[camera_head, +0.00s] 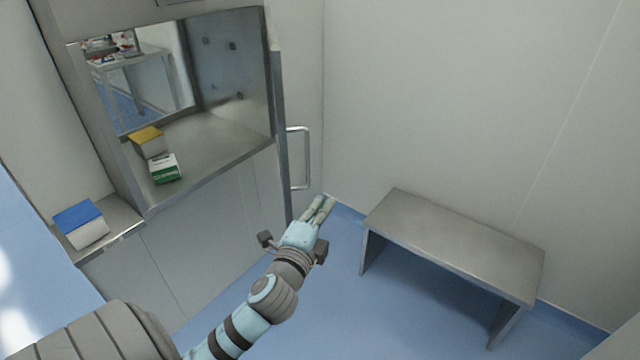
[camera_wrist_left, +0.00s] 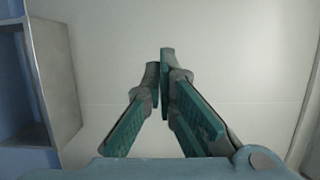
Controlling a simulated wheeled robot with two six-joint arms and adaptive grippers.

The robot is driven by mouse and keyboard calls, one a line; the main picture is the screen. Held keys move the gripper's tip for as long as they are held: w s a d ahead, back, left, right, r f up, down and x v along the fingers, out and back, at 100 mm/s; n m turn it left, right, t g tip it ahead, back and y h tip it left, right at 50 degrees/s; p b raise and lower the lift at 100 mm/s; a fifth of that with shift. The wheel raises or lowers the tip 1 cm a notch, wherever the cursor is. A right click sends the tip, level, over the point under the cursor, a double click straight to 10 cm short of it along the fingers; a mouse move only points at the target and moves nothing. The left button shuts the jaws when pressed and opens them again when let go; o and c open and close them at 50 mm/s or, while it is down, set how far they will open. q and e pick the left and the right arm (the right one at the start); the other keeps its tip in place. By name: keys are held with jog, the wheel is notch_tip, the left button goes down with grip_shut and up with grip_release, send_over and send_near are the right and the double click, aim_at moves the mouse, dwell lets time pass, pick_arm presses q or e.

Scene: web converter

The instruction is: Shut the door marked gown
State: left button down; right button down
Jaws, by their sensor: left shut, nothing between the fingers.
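A metal door (camera_head: 280,130) stands open beside the pass-through hatch, seen nearly edge-on. Its D-shaped handle (camera_head: 305,158) sticks out on the right side. No "gown" marking can be read, so I cannot confirm which door it is. My left gripper (camera_head: 324,203) is below and slightly right of the handle, apart from it. Its fingers are together and empty. In the left wrist view the fingertips (camera_wrist_left: 160,62) meet in front of a plain pale wall; neither door nor handle can be made out there. My right gripper is not in view.
The hatch floor (camera_head: 215,140) holds a yellow-topped box (camera_head: 148,142) and a green-and-white box (camera_head: 164,168). A blue-topped box (camera_head: 81,224) sits on a ledge at left. A metal bench (camera_head: 455,230) stands right of my gripper. Blue floor (camera_head: 345,300) is clear between.

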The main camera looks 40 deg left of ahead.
pick_arm(q)
jog(key=w+a, duration=0.6)
jog(key=shift+w+a+f, duration=0.15)
jog(key=shift+w+f, duration=0.05)
jog(key=shift+w, duration=0.1)
jog(key=shift+f, duration=0.1)
